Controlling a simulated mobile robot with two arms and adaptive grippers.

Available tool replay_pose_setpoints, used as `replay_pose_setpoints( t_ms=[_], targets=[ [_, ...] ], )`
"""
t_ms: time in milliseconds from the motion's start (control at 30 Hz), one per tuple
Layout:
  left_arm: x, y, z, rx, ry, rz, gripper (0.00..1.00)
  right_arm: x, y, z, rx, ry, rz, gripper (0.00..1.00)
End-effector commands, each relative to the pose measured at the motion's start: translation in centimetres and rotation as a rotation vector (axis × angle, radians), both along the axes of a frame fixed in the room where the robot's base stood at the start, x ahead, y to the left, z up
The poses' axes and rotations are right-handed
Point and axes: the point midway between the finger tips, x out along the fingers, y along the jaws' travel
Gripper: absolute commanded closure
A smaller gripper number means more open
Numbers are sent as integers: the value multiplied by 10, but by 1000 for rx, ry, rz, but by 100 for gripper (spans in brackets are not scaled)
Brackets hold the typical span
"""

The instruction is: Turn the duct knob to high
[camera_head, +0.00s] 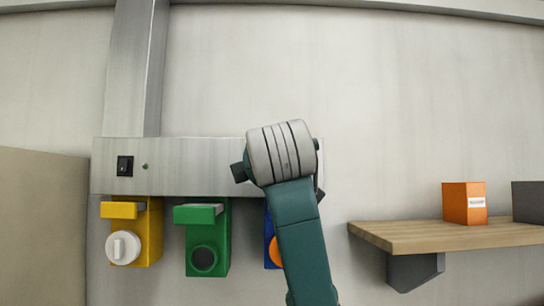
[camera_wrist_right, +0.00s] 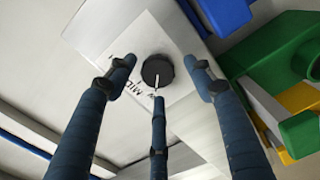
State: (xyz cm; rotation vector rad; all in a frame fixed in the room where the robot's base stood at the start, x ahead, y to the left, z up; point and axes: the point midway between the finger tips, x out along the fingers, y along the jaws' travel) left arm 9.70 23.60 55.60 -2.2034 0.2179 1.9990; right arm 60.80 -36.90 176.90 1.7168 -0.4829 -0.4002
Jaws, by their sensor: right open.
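The round black duct knob (camera_wrist_right: 157,71) shows in the right wrist view on a pale plate with black lettering. "MID" is readable on the plate; other letters are partly covered. A white pointer line runs from the knob toward the bottom of that view. My right gripper (camera_wrist_right: 162,78) is open, its three dark blue fingers spread around the knob, with no clear contact visible. In the head view my right wrist (camera_head: 281,152) covers the right end of the metal duct panel (camera_head: 200,165) and hides the knob. My left gripper is out of view.
A black switch (camera_head: 125,166) and green light (camera_head: 145,167) sit on the panel's left. Below hang yellow (camera_head: 150,235), green (camera_head: 221,245) and partly hidden blue (camera_head: 268,225) units. A wooden shelf (camera_head: 400,238) with an orange box (camera_head: 464,203) stands to the right.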

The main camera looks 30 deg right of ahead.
Motion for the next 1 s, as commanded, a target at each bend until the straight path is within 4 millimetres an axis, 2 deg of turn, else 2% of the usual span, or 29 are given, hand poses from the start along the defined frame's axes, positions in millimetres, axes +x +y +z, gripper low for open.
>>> replay_pose_setpoints(
  t_ms=[133, 367, 600, 1000],
  targets=[
    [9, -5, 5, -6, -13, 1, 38, 5, -4, 0, 1, -1, 0, 48],
    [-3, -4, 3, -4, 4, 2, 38, 6, -4, -1, 1, -1, 0, 48],
    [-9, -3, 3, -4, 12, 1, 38, 6, -3, 0, 0, 0, 1, 92],
    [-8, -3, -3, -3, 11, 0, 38, 6, -1, -2, 50, -31, 5, 93]
  ],
)
